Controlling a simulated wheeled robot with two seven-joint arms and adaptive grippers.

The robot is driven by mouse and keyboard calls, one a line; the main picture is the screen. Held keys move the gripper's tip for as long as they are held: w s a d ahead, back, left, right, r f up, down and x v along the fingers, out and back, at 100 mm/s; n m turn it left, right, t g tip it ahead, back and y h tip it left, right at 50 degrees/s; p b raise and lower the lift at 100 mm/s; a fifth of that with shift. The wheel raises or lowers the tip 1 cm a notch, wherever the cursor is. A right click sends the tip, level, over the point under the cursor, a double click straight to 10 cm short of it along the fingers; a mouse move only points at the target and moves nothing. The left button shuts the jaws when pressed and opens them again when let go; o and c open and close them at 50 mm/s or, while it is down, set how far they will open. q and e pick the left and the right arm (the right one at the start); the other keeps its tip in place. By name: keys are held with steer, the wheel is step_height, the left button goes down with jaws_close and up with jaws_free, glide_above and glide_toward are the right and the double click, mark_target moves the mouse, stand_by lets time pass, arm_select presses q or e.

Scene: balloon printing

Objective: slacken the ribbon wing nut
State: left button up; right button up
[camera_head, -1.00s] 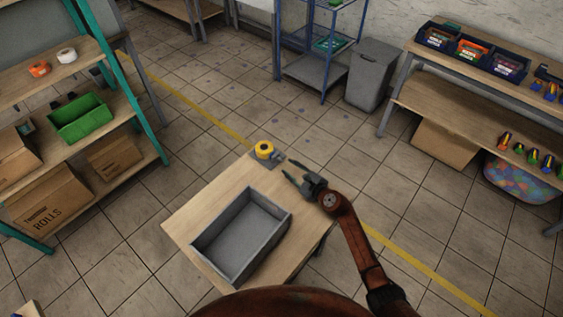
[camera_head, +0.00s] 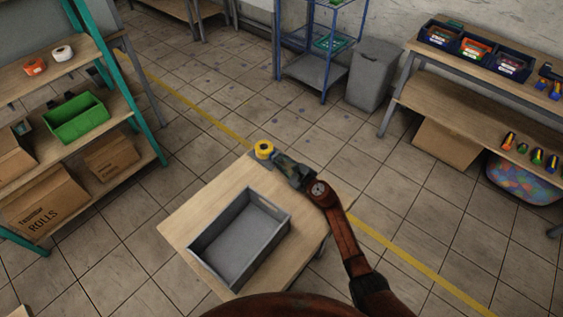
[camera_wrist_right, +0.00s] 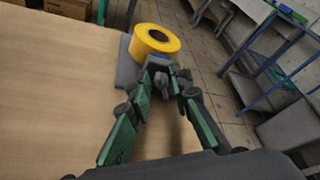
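The yellow ribbon roll (camera_head: 264,149) sits on a grey holder at the far corner of the small wooden table. In the right wrist view the yellow roll (camera_wrist_right: 155,40) stands just beyond my fingers. The grey holder's base (camera_wrist_right: 127,68) lies flat on the table edge. A small grey part that looks like the wing nut (camera_wrist_right: 161,84) shows between my fingertips, partly hidden by them. My right gripper (camera_head: 281,160) is right next to the holder. Its green fingers (camera_wrist_right: 164,82) are apart, one on each side of the small part; contact is unclear. My left gripper is out of view.
An empty grey tray (camera_head: 193,249) stands on the wooden table (camera_head: 190,208), close to the right arm. A shelf with a green bin (camera_head: 76,118) is at the left. A bench with blue bins (camera_head: 437,36) is at the right. Open floor surrounds the table.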

jaws_close()
steer(key=shift+s+f+n+t+b, duration=0.1)
steer(key=shift+f+n+t+b, duration=0.25)
steer(key=shift+n+b, duration=0.45)
steer(key=shift+s+a+f+n+t+h+b, duration=0.1)
steer(key=shift+n+t+h+b, duration=0.25)
steer(key=shift+n+b, duration=0.3)
steer(key=shift+n+t, duration=0.4)
steer(key=shift+n, duration=0.35)
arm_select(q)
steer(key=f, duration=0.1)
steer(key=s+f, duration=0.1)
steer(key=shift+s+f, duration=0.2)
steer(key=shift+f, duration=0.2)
arm_select(e)
steer(key=shift+a, duration=0.1)
